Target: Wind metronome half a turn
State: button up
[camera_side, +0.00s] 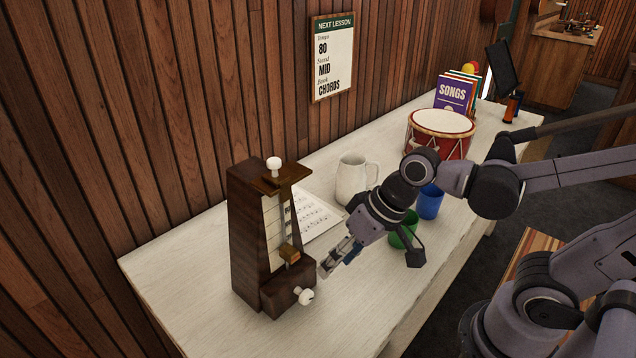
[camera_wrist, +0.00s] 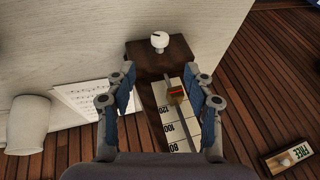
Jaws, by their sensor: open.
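The metronome (camera_side: 249,240) is a tall dark wooden case standing at the near left of the pale table, with a pale scale (camera_side: 272,222) and a brown sliding weight (camera_side: 289,253). A white winding knob (camera_side: 306,297) with a dark mark is on its low front block; this knob also shows in the wrist view (camera_wrist: 159,43), ahead of the fingertips. Another white knob (camera_side: 274,163) sits on top. My gripper (camera_side: 328,264) is open and empty, just right of the metronome's front and apart from the winding knob. Its two blue-padded fingers (camera_wrist: 160,76) are spread in the wrist view.
Sheet music (camera_side: 314,216) lies behind the metronome. A white pitcher (camera_side: 352,178), a green cup (camera_side: 402,236) and a blue cup (camera_side: 430,202) stand under or beside my arm. A red drum (camera_side: 437,147) and books (camera_side: 454,94) are farther back. The table's (camera_side: 190,285) near left is clear.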

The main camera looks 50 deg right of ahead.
aim_at(308, 294)
jog(key=shift+a, duration=0.1)
jog(key=shift+w+a+f+n+h, duration=0.1)
jog(key=shift+w+a+f+h, duration=0.55)
jog(key=shift+f, duration=1.1)
jog(key=shift+w+a+f+n+h, duration=0.1)
jog(key=shift+w+a+f+h, duration=0.3)
jog(key=shift+w+f, duration=0.95)
jog(key=shift+w+a+f+n+h, duration=0.1)
jog(key=shift+w+a+f+h, duration=0.35)
jog(key=shift+f, duration=1.75)
jog(key=shift+s+a, duration=0.15)
grip_shut()
